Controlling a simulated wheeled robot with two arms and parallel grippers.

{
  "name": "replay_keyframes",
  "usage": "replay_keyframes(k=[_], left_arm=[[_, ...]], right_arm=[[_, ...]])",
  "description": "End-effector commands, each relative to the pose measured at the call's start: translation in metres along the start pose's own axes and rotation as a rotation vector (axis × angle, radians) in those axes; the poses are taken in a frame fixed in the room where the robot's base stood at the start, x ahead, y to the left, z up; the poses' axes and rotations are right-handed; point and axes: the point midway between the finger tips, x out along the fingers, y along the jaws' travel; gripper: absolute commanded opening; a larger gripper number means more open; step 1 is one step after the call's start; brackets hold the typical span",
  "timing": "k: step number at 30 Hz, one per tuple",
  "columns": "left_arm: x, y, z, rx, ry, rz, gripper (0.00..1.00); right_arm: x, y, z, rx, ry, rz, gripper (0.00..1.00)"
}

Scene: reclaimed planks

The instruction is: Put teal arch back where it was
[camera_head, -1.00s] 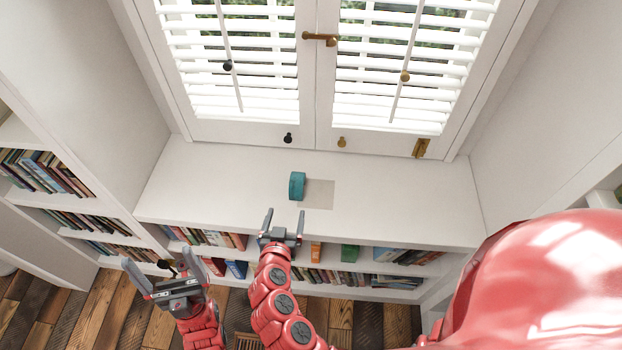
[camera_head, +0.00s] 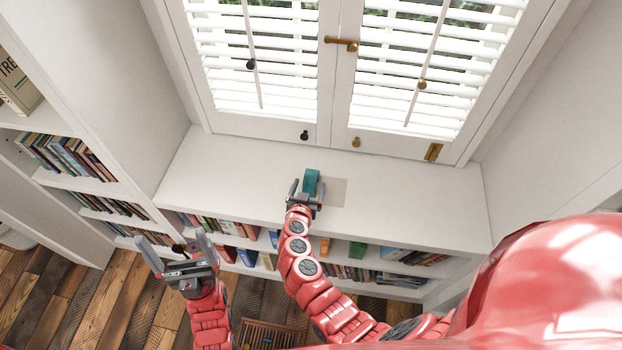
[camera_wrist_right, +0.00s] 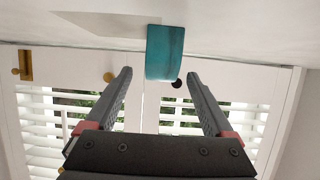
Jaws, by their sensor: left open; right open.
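The teal arch (camera_head: 311,182) stands on the white ledge below the window, at the left edge of a faint grey-beige square patch (camera_head: 335,191). My right gripper (camera_head: 306,190) is open just in front of the arch, on its near side. In the right wrist view the arch (camera_wrist_right: 166,52) shows ahead, between the lines of the two open fingers (camera_wrist_right: 160,82) and beyond their tips. I see no contact with it. My left gripper (camera_head: 177,250) is open and empty, low at the left, in front of the shelves and away from the ledge.
The white ledge (camera_head: 410,205) is otherwise bare. Bookshelves with books (camera_head: 65,160) stand at the left and below the ledge. The shuttered window (camera_head: 345,70) with knobs rises behind. A wooden crate-like item (camera_head: 272,333) is on the plank floor.

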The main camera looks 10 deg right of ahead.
Motion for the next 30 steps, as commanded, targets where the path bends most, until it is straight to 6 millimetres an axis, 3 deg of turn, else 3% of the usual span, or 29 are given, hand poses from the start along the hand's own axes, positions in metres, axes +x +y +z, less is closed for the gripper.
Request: replay_keyframes(k=[8,13,24,30], left_arm=[[0.017,-0.001,-0.003,0.000,0.000,0.000,1.00],[0.017,-0.001,-0.003,0.000,0.000,0.000,1.00],[0.017,-0.001,-0.003,0.000,0.000,0.000,1.00],[0.017,-0.001,-0.003,0.000,0.000,0.000,1.00]], right_arm=[[0.026,-0.002,-0.005,-0.003,-0.001,0.000,0.88],[0.043,-0.003,-0.004,-0.002,0.001,0.000,0.88],[0.050,-0.002,-0.002,0.001,0.000,-0.002,0.88],[0.050,-0.002,-0.002,0.000,0.000,-0.002,0.53]])
